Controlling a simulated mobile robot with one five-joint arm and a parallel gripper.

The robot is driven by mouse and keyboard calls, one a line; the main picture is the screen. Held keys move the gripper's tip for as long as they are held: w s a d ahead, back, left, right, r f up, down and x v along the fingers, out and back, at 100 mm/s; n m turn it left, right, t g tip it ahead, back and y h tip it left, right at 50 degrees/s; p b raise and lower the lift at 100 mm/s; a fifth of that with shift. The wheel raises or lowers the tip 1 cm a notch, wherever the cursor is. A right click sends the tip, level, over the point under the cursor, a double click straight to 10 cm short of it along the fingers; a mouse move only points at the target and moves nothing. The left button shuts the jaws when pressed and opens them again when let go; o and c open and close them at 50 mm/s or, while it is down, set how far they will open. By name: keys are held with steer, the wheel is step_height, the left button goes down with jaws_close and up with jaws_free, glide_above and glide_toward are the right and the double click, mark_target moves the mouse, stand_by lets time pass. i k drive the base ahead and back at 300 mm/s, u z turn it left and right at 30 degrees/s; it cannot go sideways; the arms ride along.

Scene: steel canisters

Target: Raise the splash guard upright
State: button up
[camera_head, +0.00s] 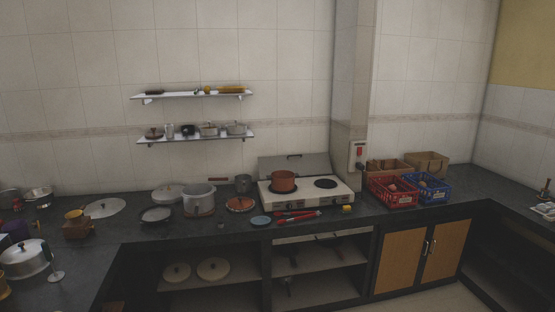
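A grey metal splash guard (309,166) with a small dark handle along its top edge is at the back of the two-burner stove (308,203). It stands up behind the burners, near the tiled wall. I cannot tell its exact tilt or whether it touches the wall. An orange-brown pot (284,182) sits on the left burner, in front of the guard, and hides a little of its lower part. The right burner (325,183) is bare. My gripper is not in view.
Red-handled tools (297,215) and a blue plate (260,221) lie before the stove. A large metal pot (199,201) stands left. Red (392,194) and blue (432,190) crates stand right, below a wall socket (357,154). Shelves (195,136) hang upper left.

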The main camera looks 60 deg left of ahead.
mark_target(308, 164)
steer(key=z, duration=0.6)
steer(key=k, duration=0.1)
steer(key=u, duration=2.4)
steer(key=i, duration=3.35)
steer(key=u, duration=1.05)
